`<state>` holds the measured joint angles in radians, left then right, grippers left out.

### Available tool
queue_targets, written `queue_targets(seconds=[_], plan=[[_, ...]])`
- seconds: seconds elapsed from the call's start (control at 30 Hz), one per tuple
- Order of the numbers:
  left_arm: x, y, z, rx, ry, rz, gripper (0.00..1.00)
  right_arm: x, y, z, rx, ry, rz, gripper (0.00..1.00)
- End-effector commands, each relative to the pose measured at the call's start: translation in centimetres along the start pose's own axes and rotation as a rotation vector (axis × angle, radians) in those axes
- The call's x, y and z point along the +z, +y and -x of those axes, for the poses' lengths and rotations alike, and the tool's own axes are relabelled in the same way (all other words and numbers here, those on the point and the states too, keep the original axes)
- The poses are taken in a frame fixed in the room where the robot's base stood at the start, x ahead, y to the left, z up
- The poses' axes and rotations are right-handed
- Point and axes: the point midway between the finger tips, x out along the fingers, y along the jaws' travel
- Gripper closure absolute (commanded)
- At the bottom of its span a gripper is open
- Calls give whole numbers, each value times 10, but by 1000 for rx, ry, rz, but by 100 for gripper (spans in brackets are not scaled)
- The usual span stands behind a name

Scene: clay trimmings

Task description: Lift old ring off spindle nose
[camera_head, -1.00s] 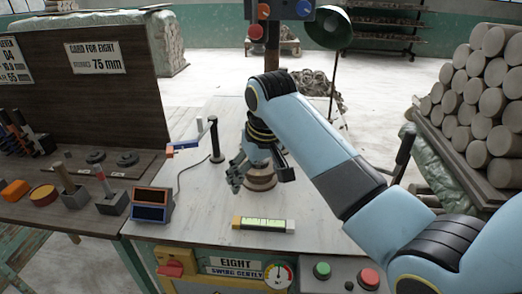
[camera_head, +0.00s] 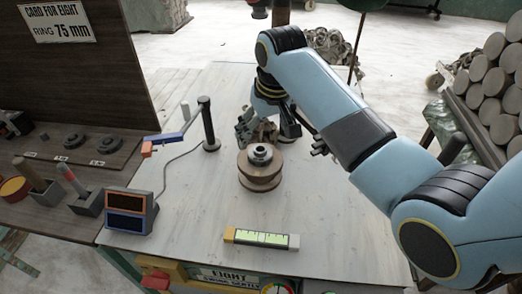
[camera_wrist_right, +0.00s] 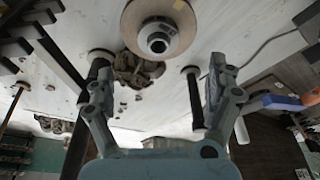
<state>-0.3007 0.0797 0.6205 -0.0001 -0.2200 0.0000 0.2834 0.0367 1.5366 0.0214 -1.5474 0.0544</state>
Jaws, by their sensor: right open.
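The spindle stands on the pale bench as a brown round disc stack (camera_head: 260,178), with a grey metal nose and ring (camera_head: 260,153) at its top centre. Both show at the top of the right wrist view, the disc (camera_wrist_right: 135,20) around the ring and nose (camera_wrist_right: 158,40). I cannot tell ring from nose clearly. My right gripper (camera_head: 270,127) is behind the spindle in the head view. Its two fingers (camera_wrist_right: 157,82) stand wide apart in the wrist view, with nothing held between them and the disc beyond their tips. My left gripper is not in view.
A black post with a blue-and-orange arm (camera_head: 208,125) stands left of the spindle. A small display box (camera_head: 130,211) and a yellow-green level (camera_head: 262,239) lie nearer. Dark rings (camera_head: 106,144) rest on the left shelf. Brown trimmings (camera_wrist_right: 138,70) lie behind the spindle.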

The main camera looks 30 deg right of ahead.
Motion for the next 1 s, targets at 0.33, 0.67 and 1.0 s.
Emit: queue_targets(seconds=[0.33,0.67,1.0], plan=[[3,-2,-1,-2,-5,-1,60,1,0,-42,0,-3,0,12],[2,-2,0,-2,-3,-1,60,2,3,-86,0,-2,0,12],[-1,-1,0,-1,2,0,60,2,3,-89,0,0,0,21]])
